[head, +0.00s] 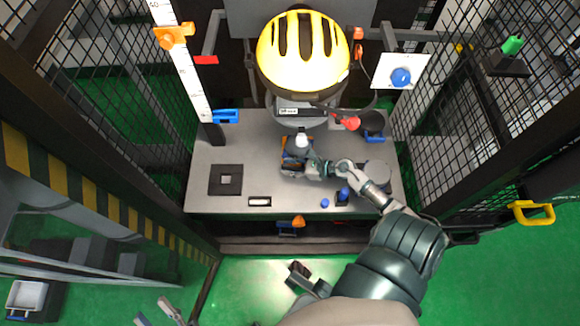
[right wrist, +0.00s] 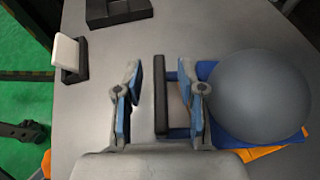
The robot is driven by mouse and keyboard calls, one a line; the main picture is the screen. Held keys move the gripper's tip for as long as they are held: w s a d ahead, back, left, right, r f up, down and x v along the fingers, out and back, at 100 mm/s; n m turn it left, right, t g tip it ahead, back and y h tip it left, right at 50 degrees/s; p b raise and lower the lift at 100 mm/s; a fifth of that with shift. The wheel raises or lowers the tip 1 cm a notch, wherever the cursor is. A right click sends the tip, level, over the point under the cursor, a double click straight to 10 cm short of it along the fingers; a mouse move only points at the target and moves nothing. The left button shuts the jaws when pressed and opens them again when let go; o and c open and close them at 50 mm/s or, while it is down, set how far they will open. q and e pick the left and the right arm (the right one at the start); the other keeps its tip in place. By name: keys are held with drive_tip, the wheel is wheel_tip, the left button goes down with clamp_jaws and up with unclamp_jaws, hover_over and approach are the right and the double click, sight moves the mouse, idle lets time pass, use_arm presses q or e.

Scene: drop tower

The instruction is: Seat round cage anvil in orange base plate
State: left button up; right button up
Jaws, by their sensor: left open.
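The round cage anvil (right wrist: 262,98) is a smooth grey dome on a blue square base with a black bar handle (right wrist: 161,97), right of centre in the right wrist view. Orange base plate (right wrist: 265,151) shows below its blue edge. Whether the anvil sits fully down in it I cannot tell. My right gripper (right wrist: 163,92) is open, its blue-padded fingers on either side of the handle with gaps. In the head view my right gripper (head: 308,168) is at the anvil under the tower, hiding part of it. My left gripper (head: 158,310) is open and empty, low at the lower left edge.
A yellow helmet (head: 302,50) hangs above the anvil on the drop carriage. The grey table (head: 230,150) carries a black square block (head: 225,180), a white-topped block (head: 260,201), a grey round disc (head: 377,175) and small blue parts. Mesh guards stand on both sides.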

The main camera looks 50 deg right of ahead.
drive_tip(key=shift+s+a+f, duration=0.1)
drive_tip(key=shift+f, duration=0.15)
use_arm(q)
drive_tip(key=shift+s, duration=0.1)
use_arm(e)
drive_tip(key=shift+r, duration=0.1)
